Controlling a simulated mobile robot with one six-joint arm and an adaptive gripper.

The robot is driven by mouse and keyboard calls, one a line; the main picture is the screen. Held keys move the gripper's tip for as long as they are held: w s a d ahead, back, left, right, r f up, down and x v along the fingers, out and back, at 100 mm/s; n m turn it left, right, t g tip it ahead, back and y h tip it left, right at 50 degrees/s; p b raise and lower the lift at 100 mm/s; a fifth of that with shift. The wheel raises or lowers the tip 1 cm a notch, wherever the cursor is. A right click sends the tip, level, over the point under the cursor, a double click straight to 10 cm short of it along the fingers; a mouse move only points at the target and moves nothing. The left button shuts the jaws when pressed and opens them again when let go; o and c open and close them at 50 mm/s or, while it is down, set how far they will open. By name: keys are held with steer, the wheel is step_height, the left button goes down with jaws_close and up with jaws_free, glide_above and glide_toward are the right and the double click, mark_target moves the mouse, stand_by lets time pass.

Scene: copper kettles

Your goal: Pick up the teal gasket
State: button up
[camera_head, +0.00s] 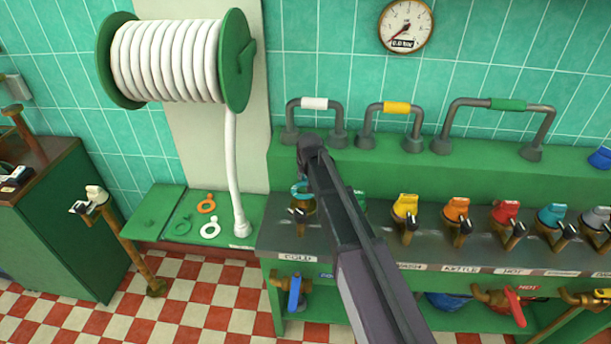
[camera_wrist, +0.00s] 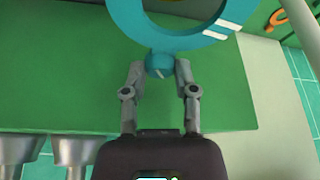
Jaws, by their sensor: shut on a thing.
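The teal gasket (camera_wrist: 152,40) is a ring with a small tab and white stripes, large at the top of the wrist view. My gripper (camera_wrist: 160,70) is shut on its rounded teal tab, one finger on each side. The head view shows the teal gasket (camera_head: 301,189) as a small ring just below the end of my arm, in front of the green ledge and above the grey counter. My fingertips are mostly hidden there by the arm.
Orange (camera_head: 206,205), white (camera_head: 211,229) and green (camera_head: 183,227) gaskets lie on the low green bench at left. A white hose (camera_head: 232,170) hangs beside them from a reel. Several coloured valves, including a yellow one (camera_head: 405,206), line the counter. Pipe handles (camera_head: 397,107) stand on the ledge behind.

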mark_target(306, 177)
steer(key=shift+r+p, duration=1.65)
steer(key=shift+r, duration=0.4)
steer(key=shift+s, duration=0.15)
